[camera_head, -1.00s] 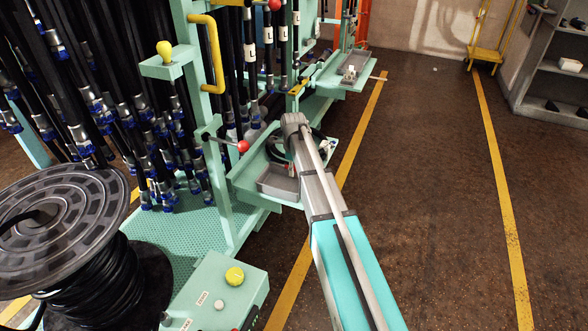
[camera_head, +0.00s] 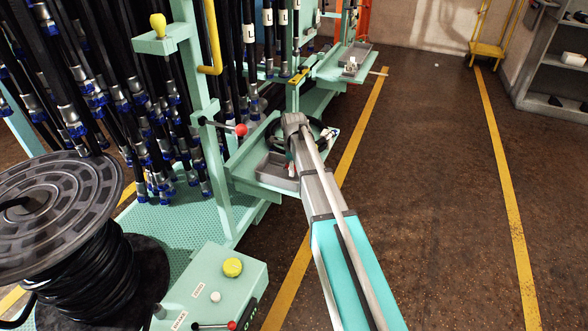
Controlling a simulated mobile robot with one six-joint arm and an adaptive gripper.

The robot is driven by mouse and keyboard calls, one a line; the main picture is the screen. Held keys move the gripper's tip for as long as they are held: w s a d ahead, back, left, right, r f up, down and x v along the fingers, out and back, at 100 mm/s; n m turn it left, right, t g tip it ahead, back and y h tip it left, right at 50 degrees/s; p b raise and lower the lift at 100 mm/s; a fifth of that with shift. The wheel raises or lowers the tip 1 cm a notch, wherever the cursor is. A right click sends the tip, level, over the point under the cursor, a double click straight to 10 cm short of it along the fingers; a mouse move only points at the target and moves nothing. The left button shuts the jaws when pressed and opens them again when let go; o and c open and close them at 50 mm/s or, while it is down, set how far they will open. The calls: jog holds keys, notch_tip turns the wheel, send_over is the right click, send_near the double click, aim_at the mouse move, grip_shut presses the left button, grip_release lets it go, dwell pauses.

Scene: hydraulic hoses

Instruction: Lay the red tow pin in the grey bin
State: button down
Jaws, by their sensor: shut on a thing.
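A grey bin (camera_head: 264,172) sits on the near green shelf, left of the end of my arm. My gripper (camera_head: 288,153) hangs at the far end of the arm, over the bin's right side. The wrist and arm hide most of it; only a small dark part shows. A small red bit, the red tow pin (camera_head: 289,163) as far as I can tell, shows by the jaws, which are shut on it. Most of the pin is hidden, and I cannot tell whether it touches the bin.
A red-knobbed lever (camera_head: 238,129) sticks out left of the bin beside a green post. A dark hose loop with a pale end (camera_head: 332,134) lies behind my wrist. A farther shelf holds another grey tray (camera_head: 354,52).

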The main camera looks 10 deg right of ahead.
jog(key=shift+f+b, duration=0.7)
jog(key=shift+f, duration=0.2)
jog(key=shift+c, duration=1.3)
grip_release()
jog(key=shift+r, duration=0.1)
notch_tip(320, 180, up, 13)
jog(key=p, duration=1.3)
